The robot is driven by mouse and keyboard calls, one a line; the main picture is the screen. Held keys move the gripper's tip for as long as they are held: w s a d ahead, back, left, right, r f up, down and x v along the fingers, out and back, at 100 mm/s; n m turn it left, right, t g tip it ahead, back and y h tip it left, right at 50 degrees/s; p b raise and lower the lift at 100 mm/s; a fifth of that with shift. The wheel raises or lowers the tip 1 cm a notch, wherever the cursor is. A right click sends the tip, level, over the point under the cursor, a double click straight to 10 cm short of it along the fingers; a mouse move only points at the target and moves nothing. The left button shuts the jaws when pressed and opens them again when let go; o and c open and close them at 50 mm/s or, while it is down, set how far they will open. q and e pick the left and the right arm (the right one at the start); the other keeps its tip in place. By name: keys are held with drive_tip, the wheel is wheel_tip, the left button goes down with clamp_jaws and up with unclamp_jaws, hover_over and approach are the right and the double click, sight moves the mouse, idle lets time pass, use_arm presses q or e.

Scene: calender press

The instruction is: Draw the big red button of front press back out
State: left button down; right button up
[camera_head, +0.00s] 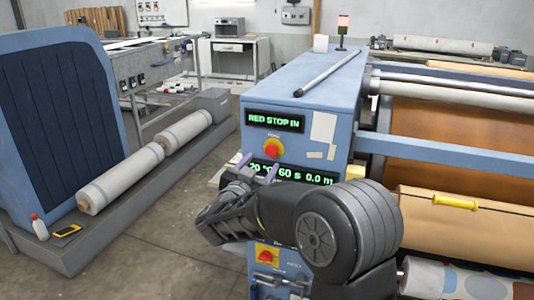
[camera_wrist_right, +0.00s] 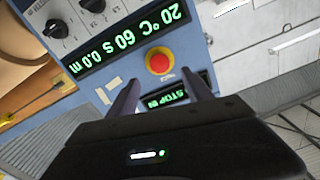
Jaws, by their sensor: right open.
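The big red button (camera_head: 273,148) sits on a yellow collar on the blue front face of the press (camera_head: 318,100). A display (camera_head: 275,121) above it reads "RED STOP IN". My right gripper (camera_head: 259,165) is open and empty, its fingertips just below and in front of the button. In the right wrist view the button (camera_wrist_right: 159,62) shows upside down, ahead of the gap between the open fingers (camera_wrist_right: 162,84). The fingers look apart from the button; the exact distance cannot be told. My left gripper is not in view.
A second display (camera_head: 290,174) reads "20 °C 60 s 0.0 m". Below it is a red switch on a yellow plate (camera_head: 268,257). A metal bar (camera_head: 328,73) lies on the press top. Rollers (camera_head: 460,145) fill the right. Open floor (camera_head: 160,235) lies left of the press.

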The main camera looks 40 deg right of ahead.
sight(271, 151)
drive_tip(key=p+x, duration=0.1)
drive_tip(key=x, duration=0.6)
drive_tip(key=shift+w+d, duration=0.2)
drive_tip(key=shift+d, duration=0.2)
drive_tip(key=shift+c, duration=0.6)
clamp_jaws()
idle(0.6)
